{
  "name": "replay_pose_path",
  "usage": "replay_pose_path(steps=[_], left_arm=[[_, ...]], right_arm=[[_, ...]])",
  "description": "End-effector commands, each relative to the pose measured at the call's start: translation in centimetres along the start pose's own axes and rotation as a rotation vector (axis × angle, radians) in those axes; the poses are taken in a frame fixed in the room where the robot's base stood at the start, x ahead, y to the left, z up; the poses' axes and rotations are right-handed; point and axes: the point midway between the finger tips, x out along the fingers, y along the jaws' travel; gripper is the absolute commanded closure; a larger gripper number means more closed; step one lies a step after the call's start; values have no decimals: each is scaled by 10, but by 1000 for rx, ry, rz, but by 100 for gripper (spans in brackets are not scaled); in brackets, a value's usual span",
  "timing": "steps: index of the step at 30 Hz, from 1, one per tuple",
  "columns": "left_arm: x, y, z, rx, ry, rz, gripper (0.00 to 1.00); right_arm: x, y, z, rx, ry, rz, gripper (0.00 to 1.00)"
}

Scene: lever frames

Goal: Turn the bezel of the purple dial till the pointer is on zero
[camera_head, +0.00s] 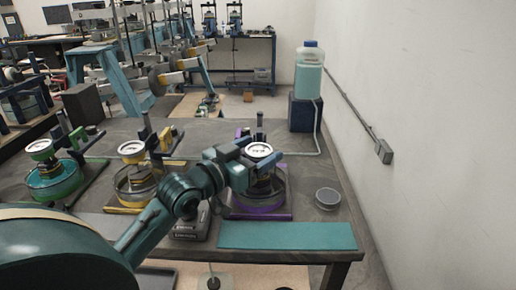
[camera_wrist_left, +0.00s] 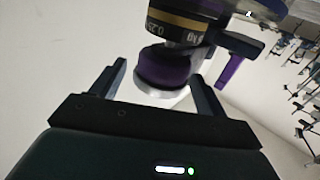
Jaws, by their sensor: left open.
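The purple dial (camera_head: 259,151) has a white face and stands upright on the purple-framed device at the right of the row. Its markings and pointer are too small to read. My left gripper (camera_head: 245,153) is at the left side of this dial, its arm coming in from the lower left. In the left wrist view the open fingers (camera_wrist_left: 158,72) stand either side of a purple round part with a white end (camera_wrist_left: 164,72), with gaps visible. I cannot tell whether either finger touches it. My right gripper is not in view.
A yellow dial device (camera_head: 132,149) and a green one (camera_head: 40,148) stand to the left. A teal mat (camera_head: 287,236) lies at the table's front, with a small grey bowl (camera_head: 327,198) behind it. A bottle (camera_head: 309,72) stands on a dark block near the wall.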

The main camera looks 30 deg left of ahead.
Motion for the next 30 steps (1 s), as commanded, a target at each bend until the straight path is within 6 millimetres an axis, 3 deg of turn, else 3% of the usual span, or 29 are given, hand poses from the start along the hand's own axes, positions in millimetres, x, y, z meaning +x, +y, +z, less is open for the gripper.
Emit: replay_pose_path(steps=[11,27,30], left_arm=[[6,0,0,1,0,1,25],[5,0,0,0,0,1,69],[5,0,0,1,-1,3,70]], right_arm=[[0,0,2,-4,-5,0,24],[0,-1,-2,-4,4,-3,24],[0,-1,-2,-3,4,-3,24]])
